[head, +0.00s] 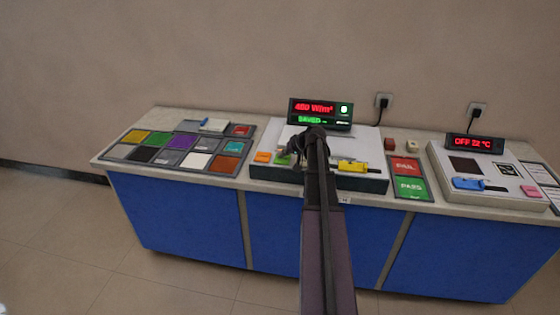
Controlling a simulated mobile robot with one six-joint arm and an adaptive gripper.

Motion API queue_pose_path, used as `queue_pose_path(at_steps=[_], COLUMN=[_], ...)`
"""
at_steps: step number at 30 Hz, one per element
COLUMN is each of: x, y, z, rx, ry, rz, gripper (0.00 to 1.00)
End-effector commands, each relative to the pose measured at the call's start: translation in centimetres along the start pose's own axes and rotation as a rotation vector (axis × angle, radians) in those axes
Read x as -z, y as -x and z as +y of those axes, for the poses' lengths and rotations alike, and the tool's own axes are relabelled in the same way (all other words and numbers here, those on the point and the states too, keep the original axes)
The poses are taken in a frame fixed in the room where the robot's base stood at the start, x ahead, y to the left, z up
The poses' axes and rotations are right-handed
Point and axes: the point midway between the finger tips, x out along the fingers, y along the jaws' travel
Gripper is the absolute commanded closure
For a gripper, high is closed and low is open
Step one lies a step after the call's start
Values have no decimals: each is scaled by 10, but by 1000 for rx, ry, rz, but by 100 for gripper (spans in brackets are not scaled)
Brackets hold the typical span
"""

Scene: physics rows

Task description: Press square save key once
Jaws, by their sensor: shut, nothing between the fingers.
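A white instrument (360,142) with a dark front edge stands in the middle of the bench. On its left front are an orange key (263,157) and a green key (283,160); any lettering is too small to read, so I cannot tell which is the save key. Its display (318,112) shows red "480 W/m²" and green "SAVED", with a lit green spot at the right. My gripper (289,149) is shut and empty, pointing down over the instrument by the green key. It partly hides that area, and I cannot tell whether it touches a key.
A yellow slider or handle (352,166) is right of my arm on the instrument. Left lies a tray of coloured tiles (172,160). Right are red FAIL (405,167) and green PASS (410,187) panels, small blocks, and a second device (470,160) reading "OFF 22 °C".

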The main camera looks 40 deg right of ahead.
Motion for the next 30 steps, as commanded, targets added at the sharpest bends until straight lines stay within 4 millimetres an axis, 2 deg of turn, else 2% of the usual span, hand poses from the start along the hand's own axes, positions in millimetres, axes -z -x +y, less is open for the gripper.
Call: queue_pose_path(at_steps=[30], x=[-5], y=[-6], z=[4], rx=[0], ry=[1], rz=[-1], gripper=[100])
